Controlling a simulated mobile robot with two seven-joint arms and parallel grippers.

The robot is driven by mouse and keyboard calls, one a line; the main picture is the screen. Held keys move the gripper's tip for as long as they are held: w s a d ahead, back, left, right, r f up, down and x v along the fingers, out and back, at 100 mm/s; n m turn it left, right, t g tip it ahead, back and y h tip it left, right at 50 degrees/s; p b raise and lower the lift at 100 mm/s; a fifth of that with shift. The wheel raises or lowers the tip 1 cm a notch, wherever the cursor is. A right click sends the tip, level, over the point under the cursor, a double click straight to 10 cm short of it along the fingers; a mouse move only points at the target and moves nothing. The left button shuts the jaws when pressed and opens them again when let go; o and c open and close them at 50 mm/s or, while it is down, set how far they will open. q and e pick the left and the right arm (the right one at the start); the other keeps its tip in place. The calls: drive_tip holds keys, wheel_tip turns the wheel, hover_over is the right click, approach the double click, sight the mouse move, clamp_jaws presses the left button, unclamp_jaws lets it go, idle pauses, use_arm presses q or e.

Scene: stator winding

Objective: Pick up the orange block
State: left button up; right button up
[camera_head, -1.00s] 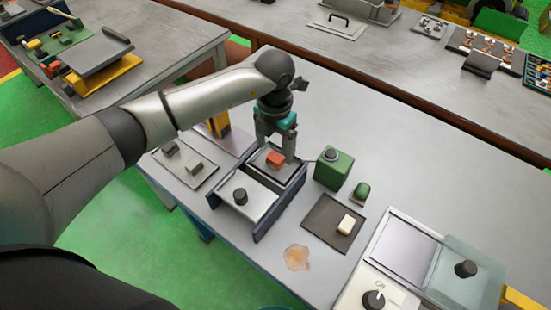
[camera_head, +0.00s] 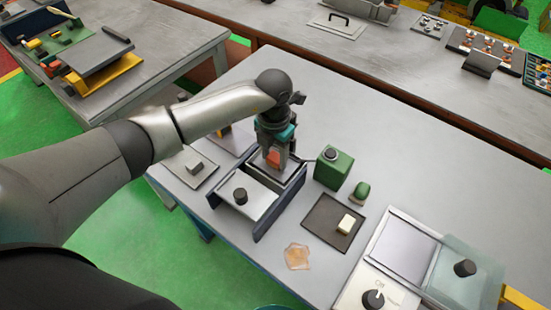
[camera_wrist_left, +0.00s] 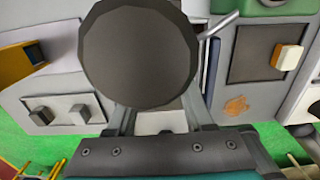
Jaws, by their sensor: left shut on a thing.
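The orange block (camera_head: 272,158) is in the head view, at the open back part of a dark-sided box (camera_head: 267,223). My left gripper (camera_head: 273,163) points down over the box with its fingers shut on the block, which they partly cover. I cannot tell whether the block is clear of the box floor. In the left wrist view, a large dark round shape (camera_wrist_left: 138,55) covers the middle, and the block cannot be made out there. My right gripper is not in view.
The box's front part has a pale cover (camera_head: 251,197) with a black knob (camera_head: 240,195). A green block-shaped device (camera_head: 332,170) stands close to the right. A dark mat (camera_head: 325,218) bears a cream block (camera_head: 346,223).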

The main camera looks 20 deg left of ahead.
use_arm(q)
clamp_jaws()
